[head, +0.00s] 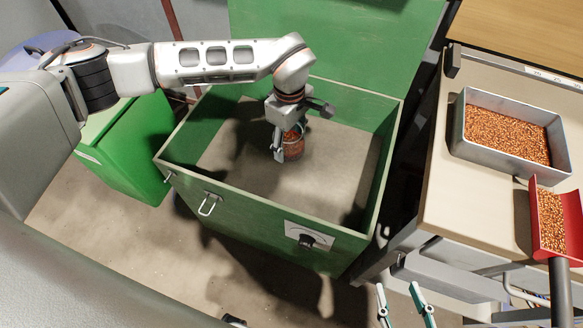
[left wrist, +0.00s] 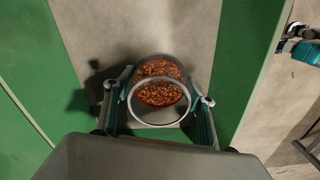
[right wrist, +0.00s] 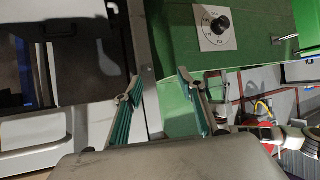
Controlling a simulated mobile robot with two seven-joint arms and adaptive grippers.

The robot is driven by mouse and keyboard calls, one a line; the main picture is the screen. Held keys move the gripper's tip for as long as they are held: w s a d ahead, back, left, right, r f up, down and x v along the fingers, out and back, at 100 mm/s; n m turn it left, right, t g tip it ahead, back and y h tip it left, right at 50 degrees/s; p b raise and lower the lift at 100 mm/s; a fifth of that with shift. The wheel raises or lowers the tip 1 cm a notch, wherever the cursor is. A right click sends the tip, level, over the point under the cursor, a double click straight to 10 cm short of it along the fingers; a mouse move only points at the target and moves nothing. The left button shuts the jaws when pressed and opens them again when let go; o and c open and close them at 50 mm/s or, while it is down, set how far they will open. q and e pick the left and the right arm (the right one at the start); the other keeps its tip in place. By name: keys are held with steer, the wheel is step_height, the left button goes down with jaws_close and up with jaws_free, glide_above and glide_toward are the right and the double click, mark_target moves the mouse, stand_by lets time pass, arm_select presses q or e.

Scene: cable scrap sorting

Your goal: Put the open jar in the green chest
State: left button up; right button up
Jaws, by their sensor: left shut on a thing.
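The open jar (head: 294,148) is clear, with copper-coloured granules inside, and is inside the walls of the green chest (head: 250,226). The chest's lid (head: 345,40) stands open at the back. My left gripper (head: 291,139) reaches down into the chest and is shut on the jar. In the left wrist view the jar (left wrist: 158,98) sits between both fingers, its mouth facing the camera. I cannot tell whether its base touches the chest floor. My right gripper (head: 402,296) is open and empty in front of the chest; its parted fingers also show in the right wrist view (right wrist: 162,92).
A bench (head: 440,205) at the right holds a metal tray (head: 462,145) of granules and a red scoop (head: 568,215) with granules. A smaller green cabinet (head: 135,165) stands left of the chest. The chest floor around the jar looks clear.

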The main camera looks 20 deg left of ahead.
arm_select(q)
step_height(320, 180, down, 16)
steer(key=b, duration=0.5)
steer(key=shift+s+r, duration=0.15)
steer(key=shift+w+r, duration=0.15)
steer(key=shift+w, duration=0.05)
arm_select(e)
steer(key=a+m, duration=0.2)
steer(key=a, duration=0.1)
steer(key=a+m+y, duration=0.1)
steer(key=a, duration=0.1)
steer(key=shift+a+r+m+t, duration=0.25)
steer(key=shift+r+m+t, duration=0.05)
steer(key=shift+r+t, duration=0.1)
arm_select(q)
steer(key=o, duration=1.6)
steer(key=shift+f, duration=0.2)
arm_select(e)
steer(key=shift+s+d+f, duration=0.1)
steer(key=shift+d+f, duration=0.05)
